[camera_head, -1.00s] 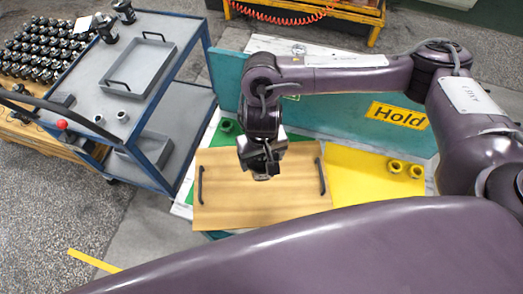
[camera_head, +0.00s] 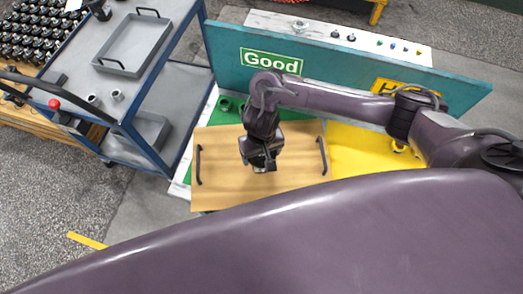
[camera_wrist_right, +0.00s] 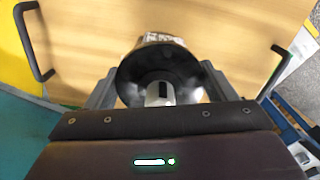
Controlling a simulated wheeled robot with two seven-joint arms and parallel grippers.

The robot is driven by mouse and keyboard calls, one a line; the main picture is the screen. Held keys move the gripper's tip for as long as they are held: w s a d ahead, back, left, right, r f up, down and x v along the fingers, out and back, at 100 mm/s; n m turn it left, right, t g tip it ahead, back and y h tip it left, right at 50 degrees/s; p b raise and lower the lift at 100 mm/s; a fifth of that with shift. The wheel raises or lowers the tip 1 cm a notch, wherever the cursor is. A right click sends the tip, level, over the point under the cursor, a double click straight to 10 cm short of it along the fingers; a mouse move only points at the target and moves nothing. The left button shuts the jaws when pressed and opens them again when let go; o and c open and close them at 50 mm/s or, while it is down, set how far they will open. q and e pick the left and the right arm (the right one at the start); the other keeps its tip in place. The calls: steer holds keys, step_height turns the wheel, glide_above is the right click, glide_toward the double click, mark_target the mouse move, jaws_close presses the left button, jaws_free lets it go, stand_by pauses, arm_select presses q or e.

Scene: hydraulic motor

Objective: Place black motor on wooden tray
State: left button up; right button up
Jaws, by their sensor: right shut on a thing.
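The wooden tray (camera_head: 222,180) lies across the green and yellow areas of the bench, with a dark handle at its left and right ends. My right gripper (camera_head: 262,163) is over the middle of the tray. In the right wrist view the right gripper (camera_wrist_right: 160,92) is shut on the black motor (camera_wrist_right: 158,62), a round dark body with a pale shaft pointing at the camera. The tray (camera_wrist_right: 100,35) shows behind the motor there. I cannot tell whether the motor touches the tray. My left gripper is not in view.
A teal board with a "Good" sign (camera_head: 270,62) stands behind the tray. A blue cart (camera_head: 190,95) with a grey tray (camera_head: 132,45) stands at the left. Many dark motors (camera_head: 35,38) fill a rack beyond it. A large purple part of my body covers the front.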

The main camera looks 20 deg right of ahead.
mark_target(262, 159)
step_height(262, 159, down, 3)
steer(key=shift+r+b, duration=0.1)
steer(key=shift+b, duration=0.65)
steer(key=shift+r, duration=0.1)
steer(key=o, duration=2)
steer(key=shift+s+f, duration=0.1)
steer(key=shift+f, duration=0.1)
